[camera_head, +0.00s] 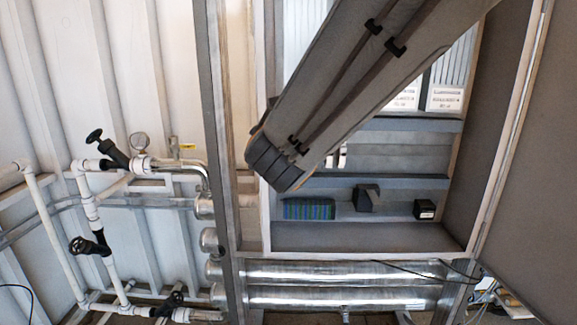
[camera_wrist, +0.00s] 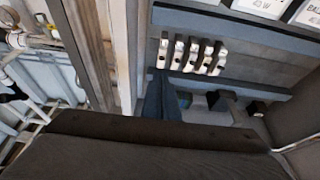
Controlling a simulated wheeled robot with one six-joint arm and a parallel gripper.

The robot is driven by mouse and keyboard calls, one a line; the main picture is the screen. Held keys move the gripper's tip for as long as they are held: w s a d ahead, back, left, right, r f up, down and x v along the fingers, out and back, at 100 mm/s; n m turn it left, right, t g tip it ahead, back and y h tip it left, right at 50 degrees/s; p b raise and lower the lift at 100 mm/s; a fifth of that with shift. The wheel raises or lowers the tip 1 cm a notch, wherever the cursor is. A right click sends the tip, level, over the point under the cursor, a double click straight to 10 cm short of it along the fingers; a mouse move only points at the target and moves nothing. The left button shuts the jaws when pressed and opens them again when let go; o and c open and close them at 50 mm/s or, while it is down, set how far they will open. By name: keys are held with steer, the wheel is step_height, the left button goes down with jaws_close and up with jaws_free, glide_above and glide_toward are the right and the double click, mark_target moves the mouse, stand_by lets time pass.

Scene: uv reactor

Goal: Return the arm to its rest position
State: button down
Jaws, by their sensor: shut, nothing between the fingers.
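My arm (camera_head: 350,90) reaches down from the upper right across the open cabinet in the head view. Its visible lower end is a dark, blocky part in front of the cabinet's left post. No gripper fingers can be made out there. In the wrist view a wide dark surface (camera_wrist: 150,150), apparently part of my own arm, fills the bottom of the picture.
The cabinet shelf (camera_head: 390,212) holds a blue-green striped block (camera_head: 308,209), a dark angled block (camera_head: 366,197) and a small black box (camera_head: 424,209). White clips (camera_wrist: 198,55) line a cabinet rail. Pipes with valves (camera_head: 88,246) stand left; a dark panel (camera_head: 530,160) stands right.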

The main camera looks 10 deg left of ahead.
steer(key=shift+s+r, duration=0.1)
steer(key=shift+s, duration=0.05)
steer(key=s+d+f+m+g+h, duration=0.25)
steer(key=d+f+m, duration=0.4)
steer(key=d, duration=0.35)
steer(key=s+d+f+m+g+h, duration=0.1)
steer(key=d+f+m+g+h, duration=0.2)
steer(key=d+f+m, duration=0.55)
steer(key=s+d+f+m+g+y, duration=0.1)
steer(key=s+d+f+m+g, duration=0.2)
steer(key=s+d+m, duration=0.3)
steer(key=s+d+f+m+g+y, duration=0.2)
steer(key=s+d+f+m+g, duration=0.2)
steer(key=s+m, duration=0.6)
steer(key=d+f+m, duration=0.1)
steer(key=m, duration=0.5)
steer(key=shift+d+m, duration=0.3)
steer(key=shift+d, duration=0.1)
steer(key=shift+f+y, duration=0.1)
steer(key=shift+y, duration=0.15)
